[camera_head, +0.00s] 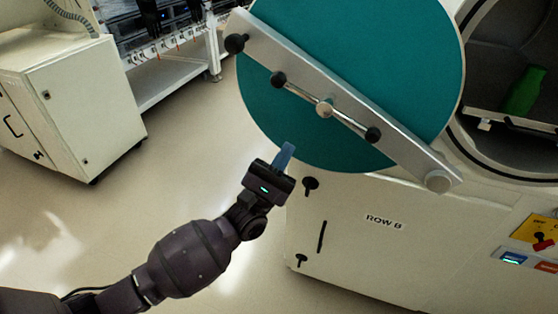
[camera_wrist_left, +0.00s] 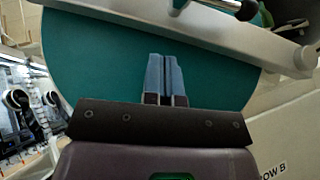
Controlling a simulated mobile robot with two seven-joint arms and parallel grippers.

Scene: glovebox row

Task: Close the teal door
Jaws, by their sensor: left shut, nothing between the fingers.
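The round teal door (camera_head: 350,60) stands swung open to the left of a round opening in the white glovebox. A grey diagonal bar (camera_head: 380,118) crosses its face, with a bar handle (camera_head: 300,92) with black knobs. The bar ends at a pivot (camera_head: 438,181) at the lower right, by the opening. My left gripper (camera_head: 284,156) is shut and empty, at the door's lower left edge in the head view. In the left wrist view its blue fingers (camera_wrist_left: 165,75) overlap the teal face (camera_wrist_left: 100,60); I cannot tell whether they touch. My right gripper is not in view.
The opening (camera_head: 500,70) at the right holds a green bottle (camera_head: 523,92) on a shelf. Below are the white front marked ROW B (camera_head: 385,221) and a yellow panel (camera_head: 538,231). A white cabinet (camera_head: 70,105) stands at the left. The floor (camera_head: 190,140) between is clear.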

